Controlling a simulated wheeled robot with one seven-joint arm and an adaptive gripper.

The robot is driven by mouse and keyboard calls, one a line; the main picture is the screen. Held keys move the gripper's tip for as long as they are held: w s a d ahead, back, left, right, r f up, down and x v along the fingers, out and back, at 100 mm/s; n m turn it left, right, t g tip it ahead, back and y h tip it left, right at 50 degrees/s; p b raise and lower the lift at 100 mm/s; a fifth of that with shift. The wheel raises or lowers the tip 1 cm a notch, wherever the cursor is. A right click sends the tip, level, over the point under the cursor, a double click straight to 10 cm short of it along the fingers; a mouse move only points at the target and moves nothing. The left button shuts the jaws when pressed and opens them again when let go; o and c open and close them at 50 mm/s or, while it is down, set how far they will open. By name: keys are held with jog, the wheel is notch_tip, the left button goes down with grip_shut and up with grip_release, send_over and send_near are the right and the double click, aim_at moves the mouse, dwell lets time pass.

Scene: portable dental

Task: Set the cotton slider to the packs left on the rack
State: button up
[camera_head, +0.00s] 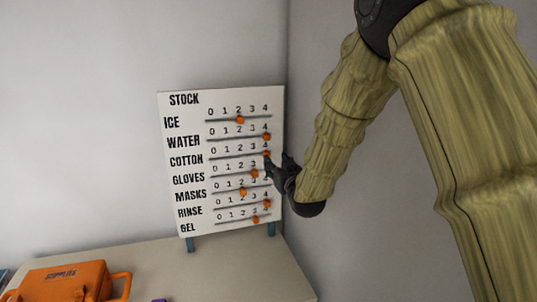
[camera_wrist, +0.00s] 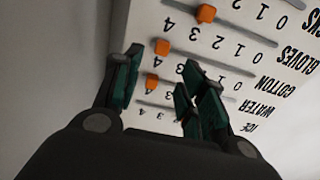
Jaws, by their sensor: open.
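The white stock board (camera_head: 195,150) stands upright on the counter, with labelled rows of slots numbered 0 to 4 and orange knobs. The cotton knob (camera_head: 266,154) is at the right end of its slot, by 4. In the wrist view, where the board appears upside down, the cotton knob (camera_wrist: 162,46) shows in the gap between my fingertips. My gripper (camera_head: 277,159) is open at the board's right edge; in the wrist view its fingers (camera_wrist: 162,62) are spread and hold nothing. I cannot tell whether a finger touches the knob. No rack of cotton packs is in view.
The water knob (camera_head: 266,137) sits just above and the gloves knob (camera_head: 254,174) just below, close to my fingers. A grey wall is close at the right. An orange supplies case (camera_head: 65,284) lies on the counter (camera_head: 215,265) at lower left.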

aim_at(268, 154)
jog(key=p+x, duration=0.2)
jog(key=x, duration=0.5)
jog(key=shift+w+a+f, duration=0.1)
jog(key=shift+w+a, duration=0.05)
jog(key=shift+w, duration=0.2)
grip_shut()
